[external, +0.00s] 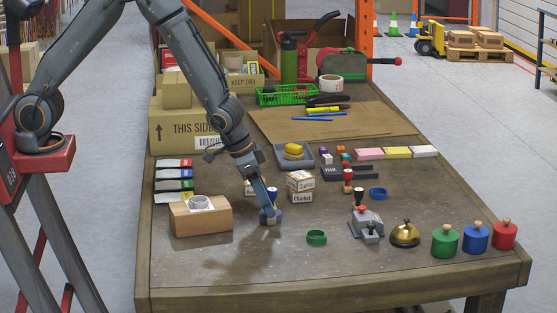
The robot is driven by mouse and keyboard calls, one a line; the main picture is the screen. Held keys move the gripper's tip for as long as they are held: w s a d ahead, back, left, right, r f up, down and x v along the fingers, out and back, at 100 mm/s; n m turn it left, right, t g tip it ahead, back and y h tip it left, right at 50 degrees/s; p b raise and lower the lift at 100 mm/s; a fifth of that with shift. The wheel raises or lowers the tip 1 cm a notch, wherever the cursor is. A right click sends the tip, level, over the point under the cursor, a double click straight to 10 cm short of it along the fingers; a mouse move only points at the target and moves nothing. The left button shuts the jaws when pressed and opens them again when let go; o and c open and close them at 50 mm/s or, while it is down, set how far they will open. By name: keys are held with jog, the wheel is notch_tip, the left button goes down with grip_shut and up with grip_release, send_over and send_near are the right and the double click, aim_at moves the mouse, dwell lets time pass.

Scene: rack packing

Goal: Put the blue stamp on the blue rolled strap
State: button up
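My gripper (270,216) points down low over the front middle of the table, right of the cardboard box. Its fingers are too small to tell open from shut. A small dark-blue-topped piece (272,192), which looks like the blue stamp, shows right beside the gripper; I cannot tell whether they touch. Nothing is seen on the strap.
A green rolled strap (317,237) lies right of my gripper. A cardboard box (201,220) with a grey ring on top stands left. Small printed boxes (300,187) stand behind. A grey device (367,222), a brass bell (404,233) and coloured weights (475,237) line the front right.

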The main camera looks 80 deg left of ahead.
jog(key=shift+r, duration=0.1)
jog(key=shift+r+p, duration=0.2)
jog(key=shift+p, duration=0.15)
jog(key=v, duration=1.1)
jog(key=s+a+g, duration=0.2)
jog(key=s, duration=0.9)
jog(key=s+a+f+g, duration=0.1)
jog(key=s+a+g, duration=0.1)
jog(key=s, duration=0.9)
jog(key=shift+s+a+f, duration=0.25)
jog(key=shift+s+a, duration=0.05)
jog(key=shift+a, duration=0.45)
